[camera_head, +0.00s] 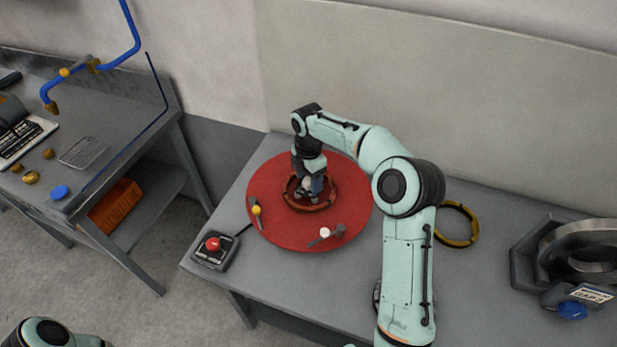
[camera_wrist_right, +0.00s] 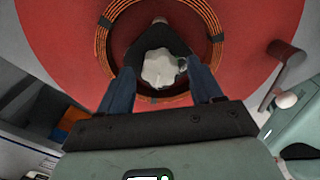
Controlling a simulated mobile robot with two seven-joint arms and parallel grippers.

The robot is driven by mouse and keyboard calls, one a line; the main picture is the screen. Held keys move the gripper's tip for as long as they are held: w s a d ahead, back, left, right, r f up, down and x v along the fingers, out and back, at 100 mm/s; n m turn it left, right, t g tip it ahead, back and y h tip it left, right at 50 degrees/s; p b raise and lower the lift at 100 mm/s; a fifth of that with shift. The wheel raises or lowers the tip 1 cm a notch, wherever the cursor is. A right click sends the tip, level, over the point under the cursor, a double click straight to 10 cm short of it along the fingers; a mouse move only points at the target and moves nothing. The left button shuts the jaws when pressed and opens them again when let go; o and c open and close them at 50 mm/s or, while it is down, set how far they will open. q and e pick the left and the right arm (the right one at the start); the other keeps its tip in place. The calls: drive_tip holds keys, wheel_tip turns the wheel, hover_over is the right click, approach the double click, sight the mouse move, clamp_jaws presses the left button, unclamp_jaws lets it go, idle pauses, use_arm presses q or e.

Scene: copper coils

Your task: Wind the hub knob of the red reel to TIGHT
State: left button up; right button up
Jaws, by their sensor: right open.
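The red reel (camera_head: 290,232) lies flat on the grey bench, with a ring of copper coil (camera_wrist_right: 105,45) around its hub. The pale, lobed hub knob (camera_wrist_right: 160,68) shows in the right wrist view, with a small green mark at its right edge. My right gripper (camera_head: 308,192) points down over the hub. In the wrist view its blue fingers (camera_wrist_right: 160,76) are open on either side of the knob; I cannot tell whether they touch it. In the head view the gripper hides the knob. No TIGHT marking is legible. My left gripper is out of view.
On the reel's face are a yellow-knobbed lever (camera_head: 256,211) and a white-knobbed crank (camera_head: 325,233). A red-button box (camera_head: 212,246) stands at the bench's left corner. A yellow ring (camera_head: 458,240) and grey machine (camera_head: 575,262) are to the right. A second bench (camera_head: 100,185) stands left.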

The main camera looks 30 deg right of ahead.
drive_tip(key=c, duration=1.1)
drive_tip(key=shift+o, duration=0.2)
drive_tip(key=shift+m, duration=0.3)
